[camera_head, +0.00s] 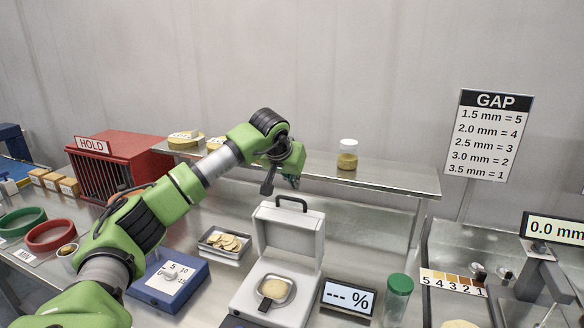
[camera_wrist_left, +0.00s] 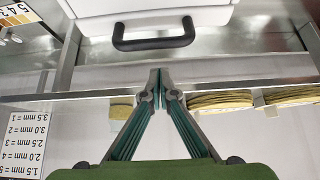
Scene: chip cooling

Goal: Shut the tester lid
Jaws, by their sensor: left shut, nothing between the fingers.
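The tester (camera_head: 250,300) is a white box on the bench with its lid (camera_head: 290,238) standing up, open. A black handle (camera_head: 291,199) sits on the lid's top edge; it also shows in the left wrist view (camera_wrist_left: 153,43). A pale round sample (camera_head: 274,288) lies in the tester's open well. My left gripper (camera_head: 292,182) is above and behind the raised lid, near the handle. In the left wrist view its fingers (camera_wrist_left: 160,74) are together and empty, with a gap to the handle. My right gripper is not in view.
A steel shelf (camera_head: 390,180) with a jar (camera_head: 347,155) runs behind.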

